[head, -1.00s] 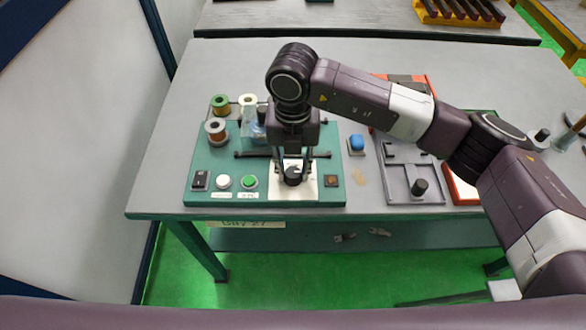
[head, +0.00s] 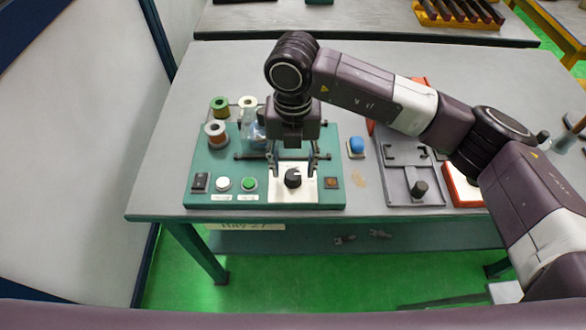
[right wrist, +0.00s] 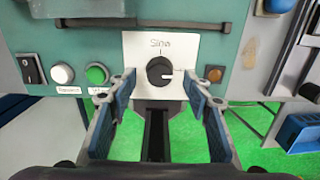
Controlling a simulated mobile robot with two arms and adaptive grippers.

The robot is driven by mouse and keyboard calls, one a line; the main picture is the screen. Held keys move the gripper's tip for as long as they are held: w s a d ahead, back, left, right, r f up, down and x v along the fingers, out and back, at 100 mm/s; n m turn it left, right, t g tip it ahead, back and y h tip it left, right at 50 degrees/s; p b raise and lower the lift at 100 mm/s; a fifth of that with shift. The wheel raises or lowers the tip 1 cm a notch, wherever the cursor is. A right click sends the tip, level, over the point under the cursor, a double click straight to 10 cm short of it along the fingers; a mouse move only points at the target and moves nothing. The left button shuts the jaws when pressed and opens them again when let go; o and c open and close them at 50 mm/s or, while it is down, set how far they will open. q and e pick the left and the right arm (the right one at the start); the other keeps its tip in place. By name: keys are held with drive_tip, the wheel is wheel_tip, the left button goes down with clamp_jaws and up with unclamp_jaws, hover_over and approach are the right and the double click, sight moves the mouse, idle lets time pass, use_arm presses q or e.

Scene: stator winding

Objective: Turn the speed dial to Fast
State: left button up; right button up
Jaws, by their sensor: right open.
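The speed dial (head: 292,178) is a round black knob on a white plate (head: 278,194) at the front of the green winding machine panel. In the right wrist view the dial (right wrist: 160,71) has a pale pointer line towards the right of the picture. A small blurred label, seemingly "Slow", is above it; no "Fast" label is readable. My right gripper (head: 292,158) is open and empty, with its fingers above and behind the dial, apart from it. In the right wrist view its fingers (right wrist: 159,88) spread either side of the dial. My left gripper is not in view.
Left of the plate are a black switch (head: 200,181), a white button (head: 223,183) and a green button (head: 249,183). An amber square (head: 331,182) is right of it. Wire spools (head: 216,133) stand behind. A grey tray (head: 400,180) lies to the right.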

sight(293, 174)
wheel_tip(293, 174, up, 10)
idle(0.3)
drive_tip(key=shift+f, duration=0.1)
idle(0.3)
